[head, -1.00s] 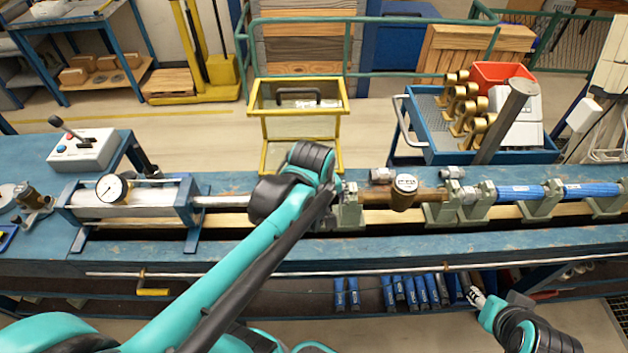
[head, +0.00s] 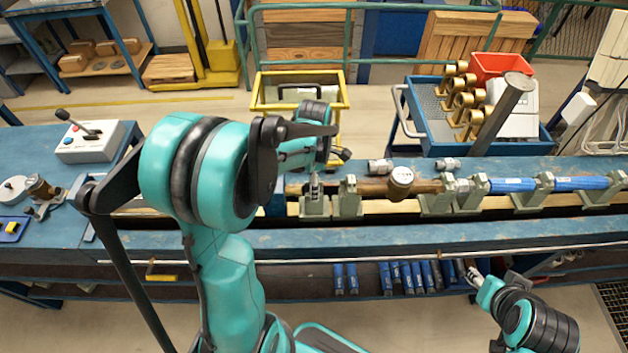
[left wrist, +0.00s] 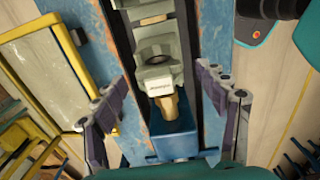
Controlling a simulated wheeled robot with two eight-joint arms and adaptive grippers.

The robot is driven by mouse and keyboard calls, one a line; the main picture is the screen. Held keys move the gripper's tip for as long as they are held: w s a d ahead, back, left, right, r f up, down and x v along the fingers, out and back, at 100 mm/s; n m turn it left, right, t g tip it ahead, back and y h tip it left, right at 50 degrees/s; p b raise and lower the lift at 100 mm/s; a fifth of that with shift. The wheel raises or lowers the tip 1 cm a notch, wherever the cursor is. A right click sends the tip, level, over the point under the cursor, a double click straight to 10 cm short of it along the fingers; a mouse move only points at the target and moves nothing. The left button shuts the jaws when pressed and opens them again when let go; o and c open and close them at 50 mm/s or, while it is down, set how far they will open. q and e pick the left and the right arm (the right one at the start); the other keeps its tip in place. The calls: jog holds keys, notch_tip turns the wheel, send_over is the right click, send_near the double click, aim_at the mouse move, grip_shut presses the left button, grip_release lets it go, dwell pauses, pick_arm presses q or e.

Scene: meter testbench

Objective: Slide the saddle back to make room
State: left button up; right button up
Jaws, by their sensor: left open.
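In the head view a grey-green saddle (head: 314,208) stands on the bench rail. A second similar saddle (head: 347,200) is just right of it, at the left end of the brass pipe with the round meter (head: 401,178). My left gripper (head: 316,188) points down over the left saddle. In the left wrist view my left gripper (left wrist: 163,84) is open, its fingers apart on both sides of the rail. A pale saddle (left wrist: 155,76) and a brass end piece (left wrist: 167,106) show between them. Contact cannot be told. My right gripper (head: 474,276) hangs low in front of the bench.
Blue pipes (head: 512,185) in more saddles lie along the rail to the right. Loose fittings (head: 380,166) lie behind the meter. A blue trolley (head: 425,138) and a yellow-framed case (head: 262,100) stand behind the bench. My left arm hides the gauge cylinder.

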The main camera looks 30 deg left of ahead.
pick_arm(q)
notch_tip(320, 180, down, 8)
jog(key=shift+r+b, duration=0.25)
jog(key=shift+b, duration=0.65)
grip_shut()
jog(key=shift+a, duration=0.3)
jog(key=shift+s+a, duration=0.25)
jog(key=shift+s, duration=0.1)
grip_release()
notch_tip(320, 180, up, 12)
jog(key=shift+r, duration=0.1)
